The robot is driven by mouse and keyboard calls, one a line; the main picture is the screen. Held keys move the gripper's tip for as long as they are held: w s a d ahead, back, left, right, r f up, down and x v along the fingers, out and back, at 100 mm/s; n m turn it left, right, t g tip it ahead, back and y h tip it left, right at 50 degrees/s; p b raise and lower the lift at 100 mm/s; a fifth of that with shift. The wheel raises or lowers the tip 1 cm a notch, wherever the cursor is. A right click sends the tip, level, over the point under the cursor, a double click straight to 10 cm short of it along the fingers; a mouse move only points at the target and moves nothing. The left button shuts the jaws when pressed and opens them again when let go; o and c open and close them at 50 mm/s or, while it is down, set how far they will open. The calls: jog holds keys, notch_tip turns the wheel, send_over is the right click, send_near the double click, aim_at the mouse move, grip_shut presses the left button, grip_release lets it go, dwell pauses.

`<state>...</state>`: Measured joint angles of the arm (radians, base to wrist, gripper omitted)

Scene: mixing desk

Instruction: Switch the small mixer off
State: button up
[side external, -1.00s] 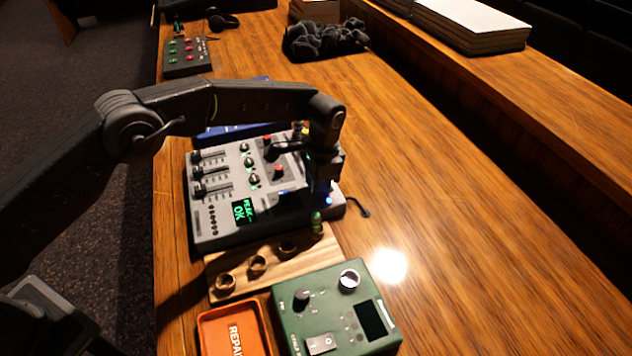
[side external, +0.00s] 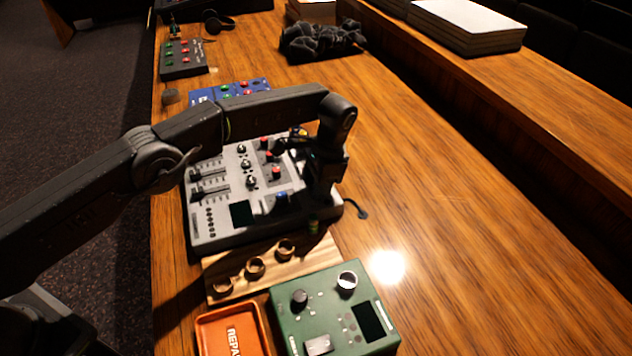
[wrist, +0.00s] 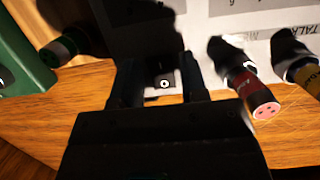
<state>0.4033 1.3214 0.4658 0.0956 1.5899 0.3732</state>
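The small mixer (side external: 222,222) is a grey console with faders, knobs and a small display (side external: 242,214), which is dark. My gripper (side external: 322,200) is down at the mixer's right edge, where the arm hides part of the panel. In the wrist view my gripper (wrist: 160,88) has its two dark fingers apart. A small dark switch with a white ring mark (wrist: 164,84) shows in the gap between them. I cannot tell whether the fingers touch it. Nothing is held.
Plugs flank the fingers: a red-ended one (wrist: 252,92) close on the right and a green-banded one (wrist: 62,48) on the left. A wooden holder (side external: 232,268), orange tray (side external: 250,312) and green box (side external: 330,290) stand in front. Open desk lies to the right.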

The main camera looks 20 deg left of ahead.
jog(key=shift+o, duration=1.1)
jog(key=shift+r, duration=0.15)
notch_tip(320, 180, up, 4)
jog(key=shift+f, duration=0.1)
jog(key=s+a+r, duration=0.1)
jog(key=a+r, duration=0.6)
jog(key=a, duration=0.4)
jog(key=shift+a, duration=0.35)
